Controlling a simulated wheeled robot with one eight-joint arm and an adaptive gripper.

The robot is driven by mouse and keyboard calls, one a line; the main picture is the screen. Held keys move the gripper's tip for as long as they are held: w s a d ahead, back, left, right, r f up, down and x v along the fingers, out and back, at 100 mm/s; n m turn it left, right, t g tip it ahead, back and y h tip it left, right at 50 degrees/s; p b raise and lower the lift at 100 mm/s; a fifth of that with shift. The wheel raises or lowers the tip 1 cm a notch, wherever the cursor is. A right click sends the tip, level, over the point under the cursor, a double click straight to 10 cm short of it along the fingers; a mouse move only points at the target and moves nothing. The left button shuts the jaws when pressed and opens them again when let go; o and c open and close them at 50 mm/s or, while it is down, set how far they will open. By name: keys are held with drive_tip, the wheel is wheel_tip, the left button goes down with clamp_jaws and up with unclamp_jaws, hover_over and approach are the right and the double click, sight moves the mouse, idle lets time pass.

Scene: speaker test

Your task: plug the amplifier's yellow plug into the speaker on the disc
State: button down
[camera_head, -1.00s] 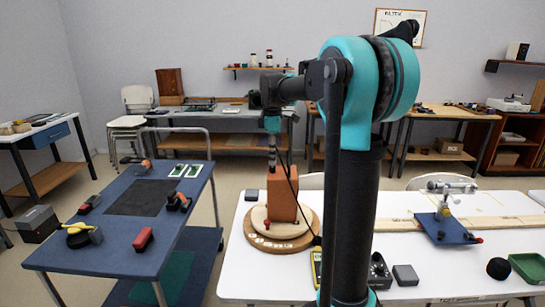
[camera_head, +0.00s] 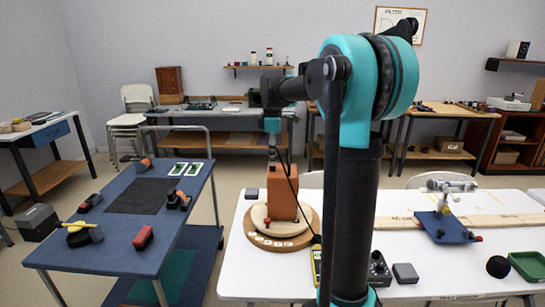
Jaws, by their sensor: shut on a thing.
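The speaker (camera_head: 284,204) is an orange-brown upright box on a round wooden disc (camera_head: 252,240) on the white table. My gripper (camera_head: 272,157) points down just above and at the left of the speaker's top. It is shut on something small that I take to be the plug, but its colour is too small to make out. A thin dark cable (camera_head: 294,190) runs from near the gripper down past the speaker's right side. A dark box with knobs (camera_head: 379,268), perhaps the amplifier, stands right of my arm. Whether the plug touches the speaker cannot be told.
A yellow device (camera_head: 316,262) lies partly behind my arm. A small grey box (camera_head: 404,273), a black ball (camera_head: 498,267) and a green tray (camera_head: 530,265) are on the white table (camera_head: 450,285). A blue stand (camera_head: 443,227) is further right. A blue cart (camera_head: 120,250) stands left.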

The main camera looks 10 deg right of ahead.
drive_tip(key=shift+f, duration=0.1)
drive_tip(key=c, duration=1.4)
unclamp_jaws()
